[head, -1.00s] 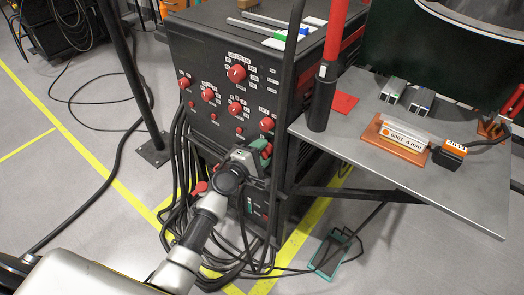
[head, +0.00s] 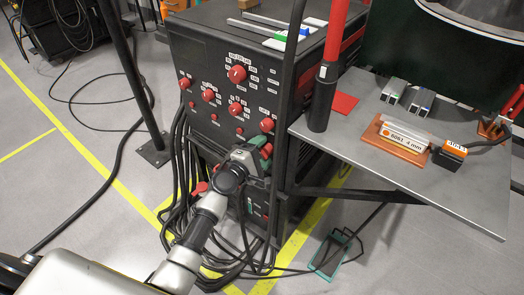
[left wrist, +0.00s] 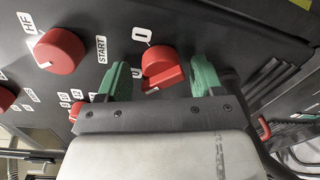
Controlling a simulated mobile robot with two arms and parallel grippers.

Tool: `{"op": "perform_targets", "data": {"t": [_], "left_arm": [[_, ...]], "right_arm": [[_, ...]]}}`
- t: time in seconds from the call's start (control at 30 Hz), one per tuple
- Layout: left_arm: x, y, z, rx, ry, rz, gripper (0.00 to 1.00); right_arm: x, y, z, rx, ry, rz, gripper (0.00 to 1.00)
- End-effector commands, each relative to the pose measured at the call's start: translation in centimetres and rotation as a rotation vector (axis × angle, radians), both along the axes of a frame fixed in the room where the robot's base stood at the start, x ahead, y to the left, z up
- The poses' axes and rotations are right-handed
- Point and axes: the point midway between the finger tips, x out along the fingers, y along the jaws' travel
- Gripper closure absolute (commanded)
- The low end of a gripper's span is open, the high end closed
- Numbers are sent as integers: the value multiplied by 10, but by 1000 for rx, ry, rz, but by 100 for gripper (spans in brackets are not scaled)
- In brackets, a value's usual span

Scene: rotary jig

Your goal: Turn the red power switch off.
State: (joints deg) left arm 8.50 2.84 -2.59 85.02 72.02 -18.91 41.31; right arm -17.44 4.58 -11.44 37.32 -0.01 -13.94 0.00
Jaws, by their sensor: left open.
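The red power switch (left wrist: 163,68) shows in the left wrist view on the dark front panel, with a white "0" label above it and another label partly hidden below. My left gripper (left wrist: 160,78) has green fingers, one on each side of the switch. The fingers are open, and a gap shows on the left side; I cannot tell whether the right finger touches. In the head view my left gripper (head: 258,152) is at the right edge of the machine's front and mostly hides the switch. My right gripper is not in view.
The welding machine (head: 210,125) has several other red knobs, one (left wrist: 60,50) left of my fingers. A grey side shelf (head: 345,150) juts out at right, holding an orange-brown block (head: 402,146). A black post (head: 285,110) stands close beside my gripper. Cables hang below.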

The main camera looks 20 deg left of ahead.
Motion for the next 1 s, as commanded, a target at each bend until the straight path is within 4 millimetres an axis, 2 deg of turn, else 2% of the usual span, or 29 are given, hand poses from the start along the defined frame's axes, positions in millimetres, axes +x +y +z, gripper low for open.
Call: {"op": "perform_targets", "data": {"t": [0.17,0.37,0.6,0.77,1.0], "left_arm": [[-17,7,0,2,2,0,34],[-56,20,3,3,2,-1,34],[-91,34,5,1,0,1,34],[-100,37,7,0,-1,0,34],[-101,37,7,-1,-2,1,34]], "right_arm": [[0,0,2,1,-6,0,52],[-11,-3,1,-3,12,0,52],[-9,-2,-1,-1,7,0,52],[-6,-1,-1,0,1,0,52],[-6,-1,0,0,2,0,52]]}}
